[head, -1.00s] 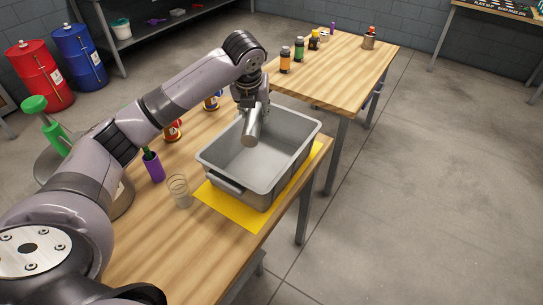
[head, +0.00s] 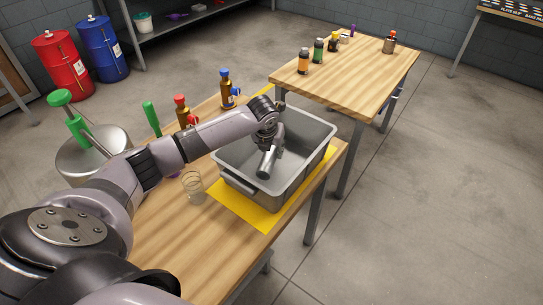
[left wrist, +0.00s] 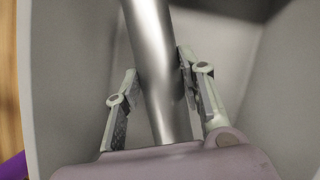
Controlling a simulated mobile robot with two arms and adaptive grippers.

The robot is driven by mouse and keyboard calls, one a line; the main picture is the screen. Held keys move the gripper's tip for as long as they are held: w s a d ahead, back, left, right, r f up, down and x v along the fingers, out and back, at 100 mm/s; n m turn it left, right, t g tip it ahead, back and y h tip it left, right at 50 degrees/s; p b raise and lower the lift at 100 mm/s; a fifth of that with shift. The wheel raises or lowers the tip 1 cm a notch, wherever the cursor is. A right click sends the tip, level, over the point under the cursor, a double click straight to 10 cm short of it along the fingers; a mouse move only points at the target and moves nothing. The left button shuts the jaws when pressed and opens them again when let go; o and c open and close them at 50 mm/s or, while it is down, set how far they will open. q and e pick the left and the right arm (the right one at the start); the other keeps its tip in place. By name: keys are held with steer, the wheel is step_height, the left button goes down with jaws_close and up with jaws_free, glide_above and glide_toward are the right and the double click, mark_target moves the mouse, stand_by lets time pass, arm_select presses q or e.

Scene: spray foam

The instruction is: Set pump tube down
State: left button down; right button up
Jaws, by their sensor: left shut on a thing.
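The pump tube (head: 267,163) is a shiny metal cylinder. My left gripper (head: 277,148) is shut on it and holds it tilted inside the grey tub (head: 239,182). In the left wrist view the tube (left wrist: 150,50) passes between the two fingers of the gripper (left wrist: 155,85), with the tub walls around it. I cannot tell whether the tube touches the tub floor. My right gripper is not in view.
The tub stands on a yellow mat (head: 250,213) on the wooden table (head: 165,245). A glass beaker (head: 193,188), a red-capped bottle (head: 181,108), a blue-capped bottle (head: 225,85) and a steel vessel (head: 85,158) with green handles are nearby. A second table (head: 350,75) stands behind.

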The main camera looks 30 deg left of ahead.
arm_select(q)
step_height(320, 180, down, 4)
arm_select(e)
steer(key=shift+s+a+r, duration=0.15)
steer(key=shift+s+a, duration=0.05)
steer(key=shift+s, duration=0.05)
arm_select(q)
steer(key=c, duration=1.1)
jaws_free()
steer(key=shift+o, duration=0.2)
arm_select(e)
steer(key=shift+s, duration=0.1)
arm_select(q)
steer(key=p+v, duration=1.2)
steer(key=p, duration=0.2)
steer(key=shift+w+p, duration=0.1)
steer(key=shift+p, duration=0.2)
steer(key=shift+r, duration=0.15)
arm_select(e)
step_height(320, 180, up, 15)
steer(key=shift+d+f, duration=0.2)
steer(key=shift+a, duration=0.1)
